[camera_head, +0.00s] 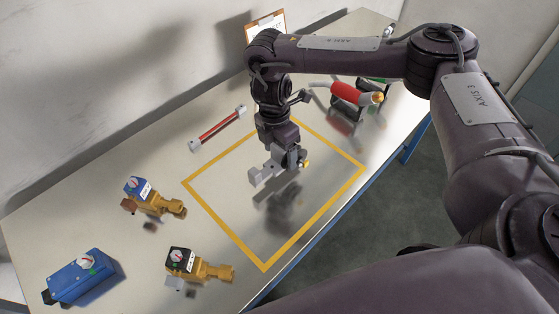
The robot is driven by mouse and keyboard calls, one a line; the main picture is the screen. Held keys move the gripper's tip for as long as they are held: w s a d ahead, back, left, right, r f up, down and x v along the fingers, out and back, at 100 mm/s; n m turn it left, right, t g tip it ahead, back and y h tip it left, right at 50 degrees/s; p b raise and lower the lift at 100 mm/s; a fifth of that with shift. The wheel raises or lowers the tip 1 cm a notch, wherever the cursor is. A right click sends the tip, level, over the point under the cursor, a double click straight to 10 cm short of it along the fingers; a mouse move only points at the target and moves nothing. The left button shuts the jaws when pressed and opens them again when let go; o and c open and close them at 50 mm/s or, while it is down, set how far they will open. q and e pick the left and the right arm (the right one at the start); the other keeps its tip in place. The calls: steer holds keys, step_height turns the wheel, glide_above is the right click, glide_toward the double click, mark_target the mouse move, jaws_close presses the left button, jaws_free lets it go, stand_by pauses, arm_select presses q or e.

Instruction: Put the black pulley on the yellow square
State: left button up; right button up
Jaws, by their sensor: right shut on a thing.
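The yellow square (224,230) is a painted outline on the grey metal table. My right gripper (280,166) is above the inside of this outline, pointing down, with light grey fingers. It is shut on a small dark thing (294,157), which seems to be the black pulley and is largely hidden by the fingers. A small orange-yellow part shows at its right side. A dark blurred reflection lies on the table below, and the held thing looks raised above the surface. My left gripper is not in view.
A red bar (219,128) lies left of the outline. A blue-topped brass valve (152,198), a black-topped brass valve (200,268) and a blue box (82,275) are at the lower left. A red cylinder (350,94) is behind. The outline's inside looks clear.

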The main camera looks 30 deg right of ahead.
mark_target(279, 165)
steer(key=shift+f+b, duration=0.35)
steer(key=shift+f, duration=1.7)
steer(key=shift+f, duration=0.1)
steer(key=o, duration=2.1)
steer(key=shift+c, duration=0.2)
steer(key=shift+w+r, duration=0.1)
steer(key=shift+r, duration=0.45)
steer(key=r, duration=0.7)
steer(key=w+r+p, duration=0.1)
steer(key=r, duration=0.3)
steer(key=shift+w+a, duration=0.1)
steer(key=shift+a, duration=0.1)
